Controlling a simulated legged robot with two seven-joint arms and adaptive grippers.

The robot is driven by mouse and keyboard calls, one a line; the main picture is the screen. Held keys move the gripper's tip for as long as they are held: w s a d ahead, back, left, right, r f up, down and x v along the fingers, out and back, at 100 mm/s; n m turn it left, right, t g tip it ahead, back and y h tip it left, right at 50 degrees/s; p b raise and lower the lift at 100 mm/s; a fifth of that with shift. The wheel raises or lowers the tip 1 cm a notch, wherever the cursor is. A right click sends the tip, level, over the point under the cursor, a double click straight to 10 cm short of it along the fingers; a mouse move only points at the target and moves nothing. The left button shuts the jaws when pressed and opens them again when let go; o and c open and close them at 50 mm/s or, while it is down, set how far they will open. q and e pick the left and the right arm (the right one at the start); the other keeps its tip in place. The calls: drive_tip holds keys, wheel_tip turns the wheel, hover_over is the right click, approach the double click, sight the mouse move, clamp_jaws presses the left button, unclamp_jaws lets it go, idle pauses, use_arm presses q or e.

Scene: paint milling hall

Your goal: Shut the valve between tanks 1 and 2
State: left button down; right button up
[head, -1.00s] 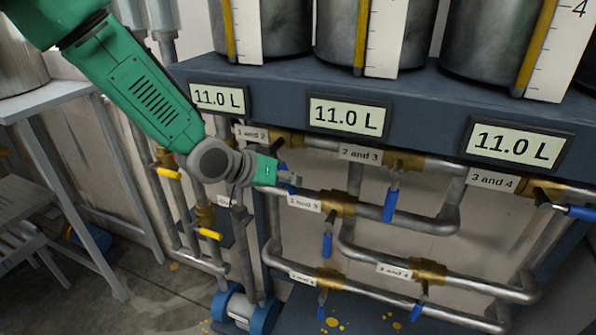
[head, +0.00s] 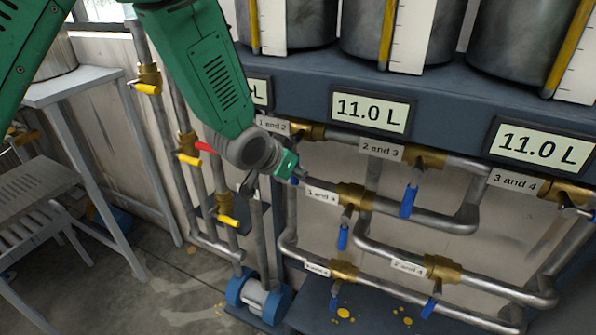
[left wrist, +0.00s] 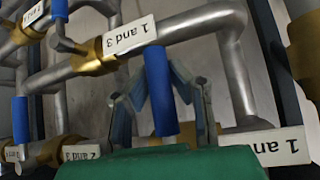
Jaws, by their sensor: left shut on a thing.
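The valve labelled "1 and 2" has a brass body (head: 305,132) on the top pipe, right of its label (head: 273,126). My left gripper (head: 295,174) is just below it in the head view. In the left wrist view the gripper (left wrist: 160,98) has a finger on each side of a blue lever handle (left wrist: 160,80) and is shut on it. The handle stands out from the brass body near the label beginning "1 and" (left wrist: 276,148). In the head view the gripper mostly hides this handle, which hangs roughly downward. My right gripper is out of view.
Other blue-handled valves, "2 and 3" (head: 409,200) and "1 and 3" (head: 343,237), are close by. Yellow-handled valves (head: 187,159) and a red handle (head: 203,146) are left. A grey table (head: 70,88) stands far left. Tank displays (head: 370,111) read 11.0 L.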

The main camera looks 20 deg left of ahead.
use_arm(q)
drive_tip(key=shift+s+f, duration=0.15)
drive_tip(key=shift+f, duration=0.05)
drive_tip(key=c, duration=1.4)
unclamp_jaws()
drive_tip(key=shift+c, duration=0.2)
drive_tip(key=shift+a+r, duration=0.1)
drive_tip(key=shift+r, duration=0.1)
drive_tip(key=v, duration=1.1)
drive_tip(key=shift+s+a+r, duration=0.15)
drive_tip(key=shift+s, duration=0.1)
